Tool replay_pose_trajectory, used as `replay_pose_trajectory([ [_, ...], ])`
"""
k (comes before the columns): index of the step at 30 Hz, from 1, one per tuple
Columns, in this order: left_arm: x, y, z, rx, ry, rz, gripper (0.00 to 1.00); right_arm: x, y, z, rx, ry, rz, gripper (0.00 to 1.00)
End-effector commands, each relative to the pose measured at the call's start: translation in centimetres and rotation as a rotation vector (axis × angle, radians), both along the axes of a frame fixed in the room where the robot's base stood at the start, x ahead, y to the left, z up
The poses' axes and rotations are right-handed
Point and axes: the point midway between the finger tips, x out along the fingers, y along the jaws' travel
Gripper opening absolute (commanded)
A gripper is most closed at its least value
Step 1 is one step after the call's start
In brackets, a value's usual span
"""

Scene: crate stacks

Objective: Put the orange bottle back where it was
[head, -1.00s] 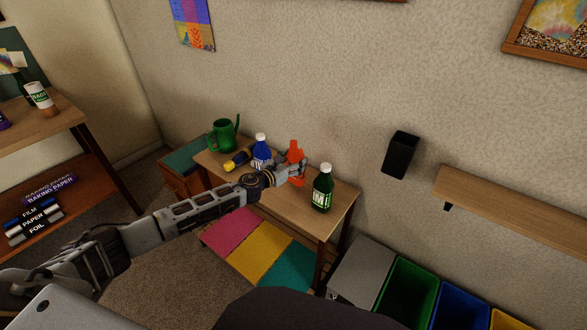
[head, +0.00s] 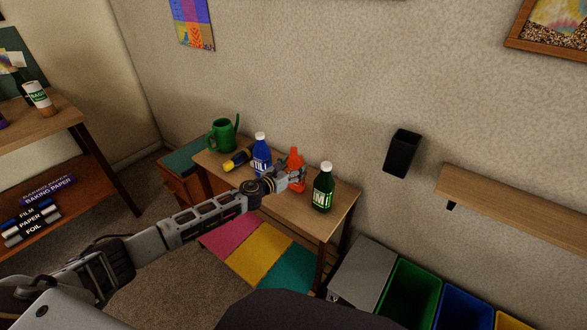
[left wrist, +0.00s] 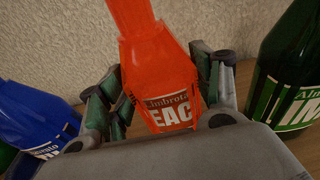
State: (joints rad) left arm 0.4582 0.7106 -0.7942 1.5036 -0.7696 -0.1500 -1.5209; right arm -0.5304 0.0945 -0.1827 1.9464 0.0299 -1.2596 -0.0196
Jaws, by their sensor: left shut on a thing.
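The orange bottle (head: 295,158) stands about upright at the small wooden table, between a blue bottle and a green bottle. It also shows in the left wrist view (left wrist: 158,65), with a white label. My left gripper (head: 292,180) is shut on the orange bottle, with one finger on each side of it in the left wrist view (left wrist: 160,90). The bottle's base is hidden by the gripper, so I cannot tell whether it touches the tabletop. My right gripper is not in view.
The blue bottle (head: 261,155) stands left of the orange one and the green bottle (head: 323,188) stands right of it. A yellow and dark flashlight-like object (head: 237,160) and green watering can (head: 221,136) are farther left on the wooden table (head: 283,213). Bins (head: 409,290) stand at right.

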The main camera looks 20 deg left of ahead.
Motion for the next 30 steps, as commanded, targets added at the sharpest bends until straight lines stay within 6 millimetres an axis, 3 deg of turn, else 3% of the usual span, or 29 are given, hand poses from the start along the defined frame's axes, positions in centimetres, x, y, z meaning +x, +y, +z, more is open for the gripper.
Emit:
replay_pose_trajectory([
  [11, 0.00, 0.01, -0.21, 0.001, 0.000, 0.000, 0.53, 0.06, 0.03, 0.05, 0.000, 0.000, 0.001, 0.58],
  [12, 0.00, 0.01, -0.19, 0.001, 0.000, 0.000, 0.68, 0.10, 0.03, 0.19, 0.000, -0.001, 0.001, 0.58],
  [16, 0.00, 0.01, -0.18, 0.000, 0.000, 0.000, 0.85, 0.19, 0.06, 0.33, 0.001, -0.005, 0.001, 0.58],
  [30, 0.00, 0.02, -0.06, 0.000, 0.000, 0.000, 0.86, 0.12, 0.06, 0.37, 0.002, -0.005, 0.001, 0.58],
])
